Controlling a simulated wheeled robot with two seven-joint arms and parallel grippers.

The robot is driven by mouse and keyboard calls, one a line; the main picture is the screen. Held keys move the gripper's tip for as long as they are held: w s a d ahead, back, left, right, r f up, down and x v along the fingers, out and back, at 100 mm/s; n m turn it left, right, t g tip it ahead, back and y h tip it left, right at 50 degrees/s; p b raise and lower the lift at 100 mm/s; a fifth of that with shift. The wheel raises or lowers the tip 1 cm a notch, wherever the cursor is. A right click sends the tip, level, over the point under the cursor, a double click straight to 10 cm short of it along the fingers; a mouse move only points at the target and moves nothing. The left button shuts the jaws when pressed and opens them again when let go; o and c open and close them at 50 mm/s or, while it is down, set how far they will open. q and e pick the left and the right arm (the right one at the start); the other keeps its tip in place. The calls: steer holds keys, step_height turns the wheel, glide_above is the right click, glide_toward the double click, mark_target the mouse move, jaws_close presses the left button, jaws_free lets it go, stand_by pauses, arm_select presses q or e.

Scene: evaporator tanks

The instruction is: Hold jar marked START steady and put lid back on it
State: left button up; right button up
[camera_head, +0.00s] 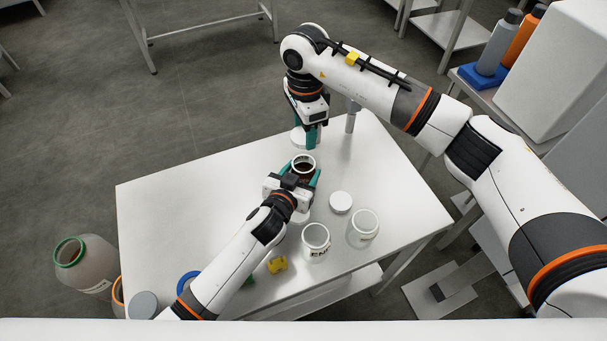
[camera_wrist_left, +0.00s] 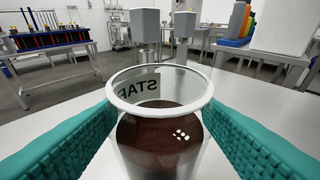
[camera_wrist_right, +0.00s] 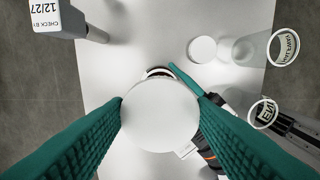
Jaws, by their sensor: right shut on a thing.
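The jar marked START (camera_head: 304,166) stands upright and open on the white table, with dark brown content. In the left wrist view the jar (camera_wrist_left: 160,140) shows its lettering mirrored through the glass. My left gripper (camera_head: 304,180) has one finger on each side of the jar, spread apart; whether the pads touch the glass is unclear. My right gripper (camera_head: 311,138) points down and is shut on a white lid (camera_wrist_right: 160,115). The lid (camera_head: 298,138) is level, above the table and beyond the jar in the head view. In the right wrist view it covers most of the jar.
Two clear empty jars (camera_head: 316,243) (camera_head: 364,229) stand on the near right of the table. A white lid (camera_head: 340,203) lies beside them. A yellow block (camera_head: 277,265) is near the front edge. A grey post (camera_head: 351,115) rises at the far edge.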

arm_select(q)
steer(key=c, duration=0.8)
steer(key=shift+c, duration=0.2)
arm_select(e)
glide_above(305, 153)
steer(key=s, duration=0.2)
steer(key=shift+f, duration=2.5)
steer(key=shift+f, duration=0.9)
steer(key=shift+f, duration=0.55)
